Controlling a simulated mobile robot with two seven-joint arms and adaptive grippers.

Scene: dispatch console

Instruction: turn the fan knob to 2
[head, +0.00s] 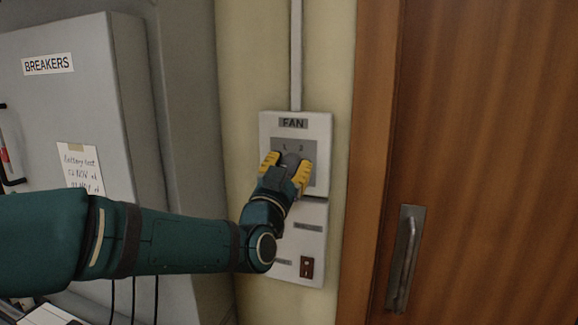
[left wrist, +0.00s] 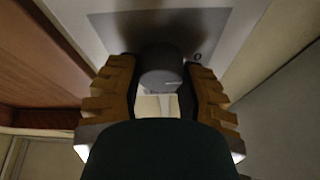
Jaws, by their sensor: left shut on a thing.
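The fan panel (head: 319,128) is a pale plate on the wall, with a FAN label and a grey dial plate showing the marks 1 and 2. My left gripper (head: 287,166) is at this dial, its yellow fingers on either side of the dark grey fan knob (head: 291,159). In the left wrist view the knob (left wrist: 161,68) sits between the two fingers (left wrist: 163,88), which are shut on it. A 0 mark shows beside it there. The gripper hides most of the knob in the head view, and I cannot tell which mark it points to. My right gripper is not in view.
Below the fan dial is a lower panel with a small dark red switch (head: 307,267). A grey BREAKERS cabinet (head: 60,105) with a handwritten note stands at the left. A wooden door (head: 490,120) with a metal handle (head: 404,258) is at the right.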

